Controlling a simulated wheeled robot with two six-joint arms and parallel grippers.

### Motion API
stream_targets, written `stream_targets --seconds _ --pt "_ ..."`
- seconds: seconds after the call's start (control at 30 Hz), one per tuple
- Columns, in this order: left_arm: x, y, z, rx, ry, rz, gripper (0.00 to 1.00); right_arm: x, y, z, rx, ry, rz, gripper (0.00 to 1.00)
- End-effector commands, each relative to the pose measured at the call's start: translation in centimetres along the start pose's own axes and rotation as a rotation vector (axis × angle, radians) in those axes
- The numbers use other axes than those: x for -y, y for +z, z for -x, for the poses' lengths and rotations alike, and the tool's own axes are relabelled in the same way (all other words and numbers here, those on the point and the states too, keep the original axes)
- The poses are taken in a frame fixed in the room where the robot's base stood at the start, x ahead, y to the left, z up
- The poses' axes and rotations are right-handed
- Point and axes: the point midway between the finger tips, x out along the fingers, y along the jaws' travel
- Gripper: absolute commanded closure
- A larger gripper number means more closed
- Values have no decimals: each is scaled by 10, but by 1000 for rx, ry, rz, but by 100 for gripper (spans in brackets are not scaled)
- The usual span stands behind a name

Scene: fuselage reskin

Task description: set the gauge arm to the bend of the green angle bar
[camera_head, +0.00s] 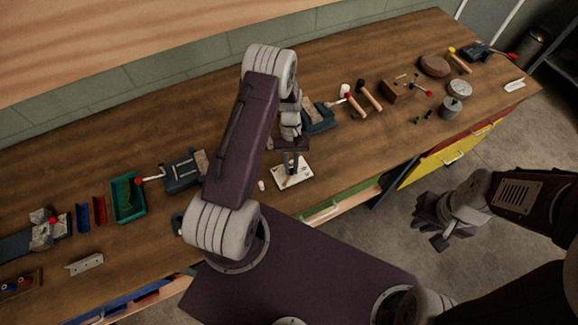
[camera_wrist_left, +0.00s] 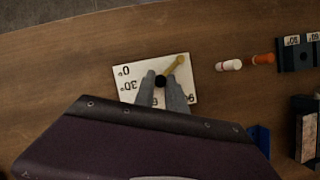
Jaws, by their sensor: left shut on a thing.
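The angle gauge is a white plate (camera_wrist_left: 128,72) lying on the bench, with 0° and 30° marks readable and other marks partly covered by my fingers. Its yellow arm (camera_wrist_left: 178,63) points to the upper right in the wrist view. My left gripper (camera_wrist_left: 161,84) is shut on a dark round knob at the arm's near end. In the head view my left gripper (camera_head: 291,168) reaches down onto the plate (camera_head: 300,181). A green piece (camera_head: 126,194), perhaps the green angle bar, shows in a teal tray; its bend is unclear. My right gripper (camera_head: 438,228) hangs over the floor, its jaws unclear.
Blue (camera_head: 82,218) and red (camera_head: 99,210) pieces stand left of the teal tray (camera_head: 130,216). A dark block with angle labels (camera_wrist_left: 298,55) and white (camera_wrist_left: 229,65) and orange (camera_wrist_left: 264,59) cylinders lie right of the gauge. Mallets (camera_head: 368,96) lie further right.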

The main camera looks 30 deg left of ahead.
Motion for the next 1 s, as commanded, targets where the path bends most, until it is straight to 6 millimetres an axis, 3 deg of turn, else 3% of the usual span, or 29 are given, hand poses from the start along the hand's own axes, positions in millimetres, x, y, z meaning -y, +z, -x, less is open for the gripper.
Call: stream_targets --seconds 0.67,0.7,0.73,1.0 --pt "-3 1 1 -4 -18 -47 100 0 0 -2 0 0 0 89" --pt "-3 1 1 -4 -18 -47 73 0 0 -2 0 0 0 89" --pt "-3 1 1 -3 -18 -47 65 0 0 -2 0 0 0 89" --pt "-3 1 0 -1 -18 -47 62 0 0 -2 0 0 0 89"
